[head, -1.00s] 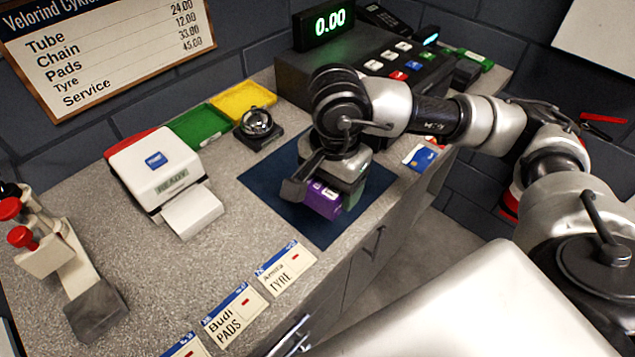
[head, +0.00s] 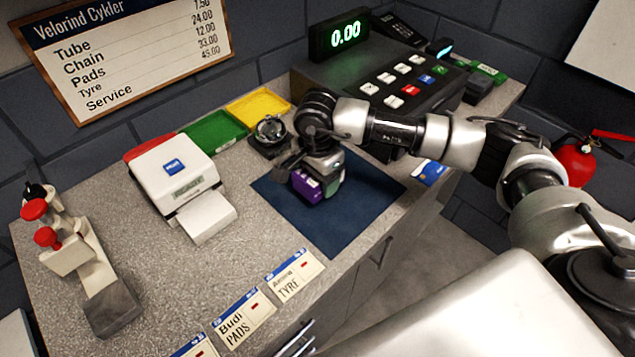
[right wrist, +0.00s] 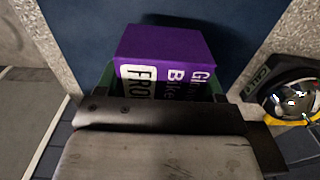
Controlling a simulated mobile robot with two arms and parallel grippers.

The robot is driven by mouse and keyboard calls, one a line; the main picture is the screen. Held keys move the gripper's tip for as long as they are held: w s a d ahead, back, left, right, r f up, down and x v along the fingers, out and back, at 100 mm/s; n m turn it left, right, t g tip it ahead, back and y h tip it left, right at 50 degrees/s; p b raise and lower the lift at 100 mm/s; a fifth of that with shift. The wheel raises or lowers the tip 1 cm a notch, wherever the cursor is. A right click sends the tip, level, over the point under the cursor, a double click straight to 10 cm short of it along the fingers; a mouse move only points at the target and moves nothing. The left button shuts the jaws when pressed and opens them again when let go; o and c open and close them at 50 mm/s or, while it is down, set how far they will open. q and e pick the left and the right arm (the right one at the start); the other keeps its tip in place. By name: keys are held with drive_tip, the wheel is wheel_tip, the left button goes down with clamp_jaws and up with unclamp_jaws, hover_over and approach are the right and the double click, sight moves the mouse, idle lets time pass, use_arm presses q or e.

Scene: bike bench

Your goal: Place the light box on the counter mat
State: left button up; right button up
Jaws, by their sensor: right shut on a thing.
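The light box (head: 307,187) is purple with white print. My right gripper (head: 318,174) is shut on it, over the left part of the dark blue counter mat (head: 345,225). In the right wrist view the box (right wrist: 168,50) sticks out past the jaw, its printed side toward the camera, with the blue mat (right wrist: 245,18) behind it. I cannot tell whether the box touches the mat. The gripper hides part of the box. My left gripper is not in view.
A white printer (head: 180,180) stands left. Labelled tags (head: 294,275) lie in front. The mat's right part is clear.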

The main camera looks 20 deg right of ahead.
wheel_tip(320, 180, down, 2)
drive_tip(key=shift+f+p, duration=0.2)
drive_tip(key=shift+p, duration=0.15)
drive_tip(key=shift+f, duration=0.3)
drive_tip(key=shift+f, duration=0.2)
drive_tip(key=o, duration=1)
drive_tip(key=shift+c, duration=0.2)
drive_tip(key=shift+r, duration=0.1)
drive_tip(key=shift+r, duration=0.1)
